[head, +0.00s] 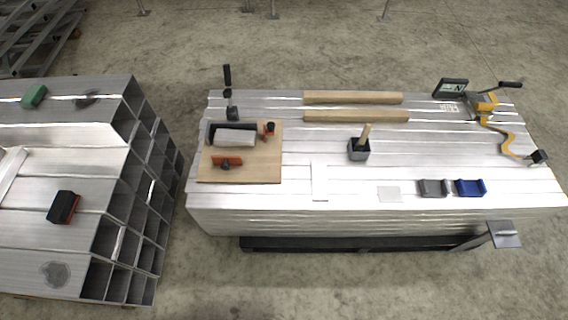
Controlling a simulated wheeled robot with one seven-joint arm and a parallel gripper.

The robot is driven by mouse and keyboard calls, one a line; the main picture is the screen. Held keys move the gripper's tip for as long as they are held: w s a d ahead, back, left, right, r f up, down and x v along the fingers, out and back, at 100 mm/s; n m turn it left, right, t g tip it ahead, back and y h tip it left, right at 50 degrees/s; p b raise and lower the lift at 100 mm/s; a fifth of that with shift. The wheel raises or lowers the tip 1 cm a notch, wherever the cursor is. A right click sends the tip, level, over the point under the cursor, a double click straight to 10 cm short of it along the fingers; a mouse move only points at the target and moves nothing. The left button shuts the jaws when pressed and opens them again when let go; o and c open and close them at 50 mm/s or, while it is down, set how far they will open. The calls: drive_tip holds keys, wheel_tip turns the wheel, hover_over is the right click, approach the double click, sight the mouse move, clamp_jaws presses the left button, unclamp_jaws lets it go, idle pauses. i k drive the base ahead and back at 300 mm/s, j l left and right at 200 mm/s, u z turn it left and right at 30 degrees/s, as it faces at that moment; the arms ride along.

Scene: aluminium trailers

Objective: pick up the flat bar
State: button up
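The flat bar (319,181) appears to be a thin, pale silver strip lying flat on the metal-topped stack (350,200). It points from the middle of the top toward the near edge and almost blends with the shiny surface. A wooden board (265,172) lies to its left, with a gap between. My gripper is not in view.
A dark pot with a wooden handle (359,148) stands right of the bar. Two wooden beams (352,97) lie behind. Grey (433,188) and blue (470,187) blocks sit front right. Hollow metal profiles (60,150) are stacked left, across a floor gap.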

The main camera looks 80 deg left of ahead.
sight(320, 187)
drive_tip(key=u, duration=1.45)
